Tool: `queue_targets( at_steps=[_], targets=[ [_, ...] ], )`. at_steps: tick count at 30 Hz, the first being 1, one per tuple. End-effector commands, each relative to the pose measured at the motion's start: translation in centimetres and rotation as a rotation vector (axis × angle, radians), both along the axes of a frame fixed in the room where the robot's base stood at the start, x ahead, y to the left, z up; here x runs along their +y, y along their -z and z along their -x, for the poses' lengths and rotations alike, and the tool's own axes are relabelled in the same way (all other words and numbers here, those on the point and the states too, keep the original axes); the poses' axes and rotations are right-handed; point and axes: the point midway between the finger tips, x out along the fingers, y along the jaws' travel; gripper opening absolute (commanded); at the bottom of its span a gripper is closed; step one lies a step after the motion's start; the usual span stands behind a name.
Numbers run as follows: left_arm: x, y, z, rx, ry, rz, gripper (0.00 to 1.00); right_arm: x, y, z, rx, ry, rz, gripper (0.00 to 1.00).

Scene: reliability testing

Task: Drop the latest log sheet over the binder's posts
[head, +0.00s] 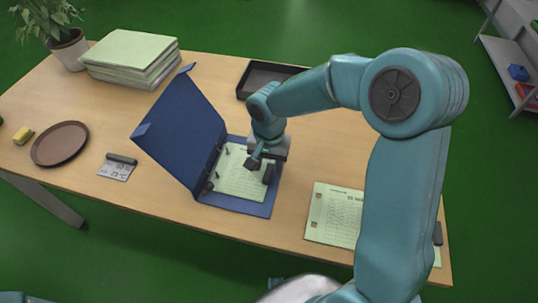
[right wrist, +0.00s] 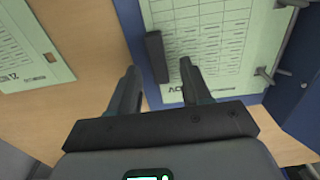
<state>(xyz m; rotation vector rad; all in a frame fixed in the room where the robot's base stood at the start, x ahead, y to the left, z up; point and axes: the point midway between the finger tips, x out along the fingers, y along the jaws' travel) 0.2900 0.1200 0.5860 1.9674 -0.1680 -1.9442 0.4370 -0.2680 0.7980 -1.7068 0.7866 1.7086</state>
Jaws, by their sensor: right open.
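The blue binder (head: 178,128) lies open on the table, its cover tilted up on the left. A pale green log sheet (head: 240,175) lies in it, with a dark bar (right wrist: 155,57) at its outer edge. Posts (right wrist: 266,76) stand along the spine side; I cannot tell whether they pass through this sheet's holes. My right gripper (head: 262,168) is low over the binder, open and empty; in the right wrist view (right wrist: 159,66) the bar shows between its fingertips. Another punched sheet (head: 332,212) lies on the table to the right, partly behind my right arm. My left gripper is out of view.
A black tray (head: 247,88) stands behind the binder. A stack of green paper (head: 130,60) and a potted plant (head: 65,45) are at the back left. A brown plate (head: 60,143), a yellow block (head: 23,135) and a small grey card-like item (head: 117,168) are left of the binder.

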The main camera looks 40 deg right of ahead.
Motion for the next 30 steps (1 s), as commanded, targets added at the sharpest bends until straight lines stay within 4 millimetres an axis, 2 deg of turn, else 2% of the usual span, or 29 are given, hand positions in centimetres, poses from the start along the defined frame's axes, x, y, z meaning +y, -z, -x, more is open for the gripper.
queue_targets(
  at_steps=[5,12,18,24,30],
  targets=[
    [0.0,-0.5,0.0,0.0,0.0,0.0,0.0,0.0,-2.8,-0.1,-0.006,0.0,0.0,0.48],
    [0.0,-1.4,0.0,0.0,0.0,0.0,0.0,0.0,-9.3,-0.1,-0.008,0.001,0.0,0.48],
    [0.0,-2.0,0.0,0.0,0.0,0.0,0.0,0.0,-13.8,-0.1,-0.005,0.0,0.0,0.48],
    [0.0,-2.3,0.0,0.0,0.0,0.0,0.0,0.0,-15.9,0.0,-0.002,0.0,-0.001,0.48],
    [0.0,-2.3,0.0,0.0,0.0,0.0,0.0,0.0,-16.2,0.0,-0.001,0.0,-0.001,0.48]
  ],
)
